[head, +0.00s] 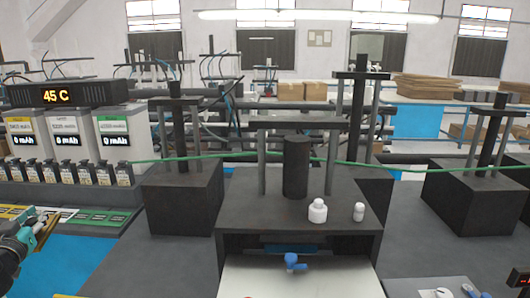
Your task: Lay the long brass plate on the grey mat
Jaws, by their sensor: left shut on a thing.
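My left gripper (36,230) is at the far left edge, above the near left bench. It is shut on a narrow brass-coloured piece, the long brass plate (48,225), which shows only in part and is seen tilted. I cannot tell how far it extends behind the fingers. The grey mat cannot be singled out for sure in this view. My right gripper is not in view.
Green and yellow strips (95,216) lie beside the left gripper, near a blue surface (75,262). Several small black batteries (85,173) stand in a row behind. A dark press (298,200) with two white bottles stands in the middle.

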